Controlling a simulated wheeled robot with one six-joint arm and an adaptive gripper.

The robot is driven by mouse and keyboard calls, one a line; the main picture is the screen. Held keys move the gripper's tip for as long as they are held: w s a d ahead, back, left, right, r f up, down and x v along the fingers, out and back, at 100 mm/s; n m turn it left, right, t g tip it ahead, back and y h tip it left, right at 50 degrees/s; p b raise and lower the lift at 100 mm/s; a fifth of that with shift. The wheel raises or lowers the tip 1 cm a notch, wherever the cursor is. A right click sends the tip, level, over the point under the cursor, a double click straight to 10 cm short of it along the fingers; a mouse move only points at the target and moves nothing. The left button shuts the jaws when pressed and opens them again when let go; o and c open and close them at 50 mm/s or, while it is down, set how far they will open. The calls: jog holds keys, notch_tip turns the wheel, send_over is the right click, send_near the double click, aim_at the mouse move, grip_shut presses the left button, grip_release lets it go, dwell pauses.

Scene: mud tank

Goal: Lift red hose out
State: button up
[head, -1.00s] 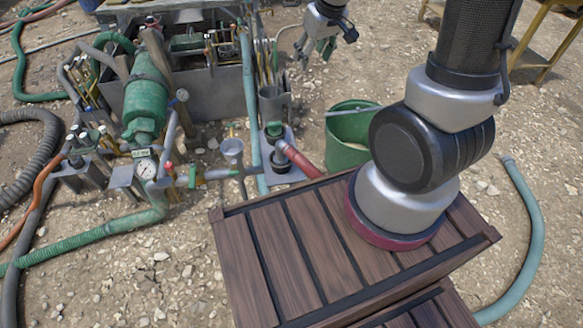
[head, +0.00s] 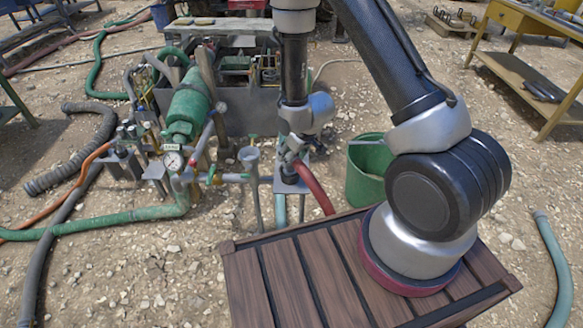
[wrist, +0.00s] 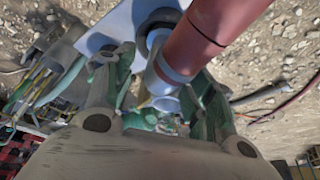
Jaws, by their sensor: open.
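The red hose (head: 314,188) runs from the grey stand down to the right, behind the wooden crate top. In the wrist view the red hose (wrist: 207,38) comes in from the upper right and ends in a pale grey fitting (wrist: 160,65). My gripper (head: 293,158) is low over that end, beside the tank equipment. In the wrist view my gripper (wrist: 165,95) is open, with its green fingers on either side of the fitting. I cannot tell whether they touch it. My arm hides part of the stand in the head view.
A green bucket (head: 370,172) stands just right of the hose. The pump with its green cylinder (head: 187,105) and a pressure gauge (head: 173,160) are to the left. The wooden crate (head: 300,280) is in front. Gravel ground is open at the lower left.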

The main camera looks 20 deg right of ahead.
jog(key=shift+x, duration=1.45)
jog(key=shift+r, duration=0.1)
grip_shut()
jog(key=shift+r, duration=0.1)
notch_tip(320, 180, up, 18)
